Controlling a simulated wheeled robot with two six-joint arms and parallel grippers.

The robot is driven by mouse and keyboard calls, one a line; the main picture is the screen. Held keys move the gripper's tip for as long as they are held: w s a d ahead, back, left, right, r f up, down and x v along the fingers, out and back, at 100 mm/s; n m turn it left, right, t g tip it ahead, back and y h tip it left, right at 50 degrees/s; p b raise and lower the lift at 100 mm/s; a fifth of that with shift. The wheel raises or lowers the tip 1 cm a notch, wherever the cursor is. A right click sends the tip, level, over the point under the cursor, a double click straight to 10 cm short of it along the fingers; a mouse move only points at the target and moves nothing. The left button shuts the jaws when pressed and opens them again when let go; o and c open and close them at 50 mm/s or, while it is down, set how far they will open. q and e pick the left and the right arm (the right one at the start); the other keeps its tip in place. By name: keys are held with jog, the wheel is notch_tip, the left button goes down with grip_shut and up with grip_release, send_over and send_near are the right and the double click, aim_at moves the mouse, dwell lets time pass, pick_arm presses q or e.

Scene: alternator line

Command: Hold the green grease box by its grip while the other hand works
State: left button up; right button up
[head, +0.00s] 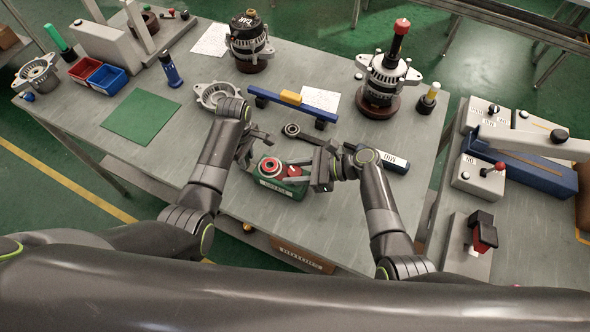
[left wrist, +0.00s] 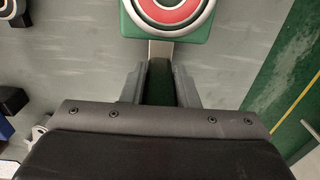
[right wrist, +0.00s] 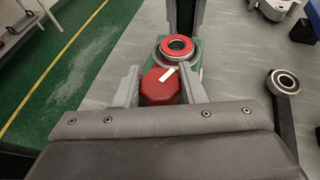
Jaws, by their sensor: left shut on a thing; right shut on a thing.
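The green grease box (head: 284,190) stands on the grey bench near its front edge, with a ring-shaped bearing with a red face (right wrist: 177,45) on top. My left gripper (head: 253,152) is at the box's far left side. In the left wrist view its fingers (left wrist: 167,75) are shut on the box's dark green grip (left wrist: 159,88). My right gripper (head: 300,172) comes from the right. In the right wrist view its fingers are shut on a red many-sided knob (right wrist: 160,88) with a white mark, beside the bearing. The knob's underside is hidden.
A dark tool with a ring end (head: 292,130) lies just behind the box. A blue bar with a yellow middle (head: 292,98) stands further back. A labelled dark block (head: 392,162) is right of my right gripper. A green mat (head: 141,117) lies left, with bare bench around it.

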jog(key=shift+n+g, duration=0.4)
jog(key=shift+c, duration=0.4)
jog(key=shift+n+g, duration=0.5)
jog(key=shift+g, duration=0.1)
jog(key=shift+f+n+g+h, duration=0.1)
jog(key=shift+n+g+h, duration=0.4)
jog(key=shift+n+g, duration=1.1)
jog(key=shift+n+g+h, duration=0.3)
jog(key=shift+n+g, duration=0.3)
jog(key=shift+g, duration=0.2)
jog(key=o, duration=1)
jog(key=v, duration=0.7)
jog(key=shift+d, duration=0.2)
